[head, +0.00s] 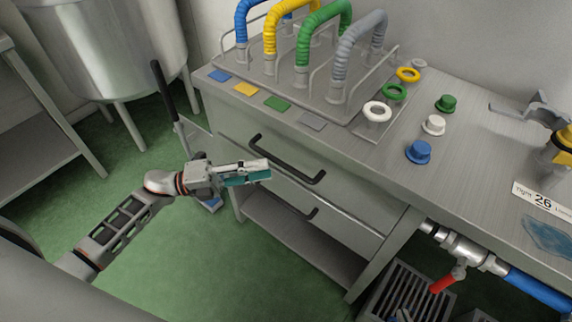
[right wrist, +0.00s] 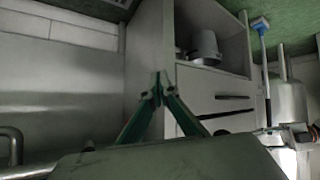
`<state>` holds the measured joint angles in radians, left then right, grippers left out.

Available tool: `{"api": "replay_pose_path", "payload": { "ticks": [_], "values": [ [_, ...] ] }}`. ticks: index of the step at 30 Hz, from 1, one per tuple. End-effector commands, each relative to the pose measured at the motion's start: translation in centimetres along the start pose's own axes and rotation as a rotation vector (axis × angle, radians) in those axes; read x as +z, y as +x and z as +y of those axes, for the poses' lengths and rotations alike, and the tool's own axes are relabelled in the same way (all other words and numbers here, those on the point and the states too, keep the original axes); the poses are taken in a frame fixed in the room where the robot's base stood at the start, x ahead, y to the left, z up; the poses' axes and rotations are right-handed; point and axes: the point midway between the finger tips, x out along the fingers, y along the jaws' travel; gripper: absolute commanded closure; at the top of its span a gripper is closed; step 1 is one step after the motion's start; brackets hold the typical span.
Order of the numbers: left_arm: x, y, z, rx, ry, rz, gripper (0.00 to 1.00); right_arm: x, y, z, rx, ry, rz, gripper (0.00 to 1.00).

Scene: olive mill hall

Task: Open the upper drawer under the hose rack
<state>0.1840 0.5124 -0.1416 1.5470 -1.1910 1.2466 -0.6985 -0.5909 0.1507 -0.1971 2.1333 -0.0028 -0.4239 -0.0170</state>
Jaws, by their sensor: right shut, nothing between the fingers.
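The upper drawer (head: 345,187) is in the grey metal cabinet under the hose rack (head: 325,95). It looks shut, with a long black bar handle (head: 287,162) on its front. A lower drawer with a similar black handle (head: 302,208) is below it. My left gripper (head: 268,170), with teal finger pads, is in front of the cabinet, its tips just below the upper handle's middle in the picture; I cannot tell whether they touch or how far its fingers are apart. My right gripper (right wrist: 157,88) is shut and empty in the right wrist view, where both drawer handles also show beyond it.
The worktop carries coloured hoses, rings and knobs (head: 419,152). An open shelf (head: 300,238) is under the drawers. A slatted crate (head: 408,290) and a pipe with a red lever (head: 446,281) are at lower right. Green floor is free on the left.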

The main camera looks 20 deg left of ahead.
Motion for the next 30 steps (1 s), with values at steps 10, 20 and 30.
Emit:
{"api": "replay_pose_path", "payload": {
  "ticks": [10,20,30],
  "values": [
    [0.1,5.3,-0.4,-0.006,0.000,-0.002,0.72,0.0,-0.2,0.1,0.003,0.000,-0.003,1.00],
    [0.0,6.8,-0.2,-0.003,-0.003,-0.003,0.72,0.1,-0.2,0.2,0.004,0.000,-0.006,1.00],
    [0.0,6.8,-0.1,-0.003,-0.003,-0.003,1.00,0.2,-0.2,0.2,0.004,0.000,-0.006,1.00]
  ]
}}
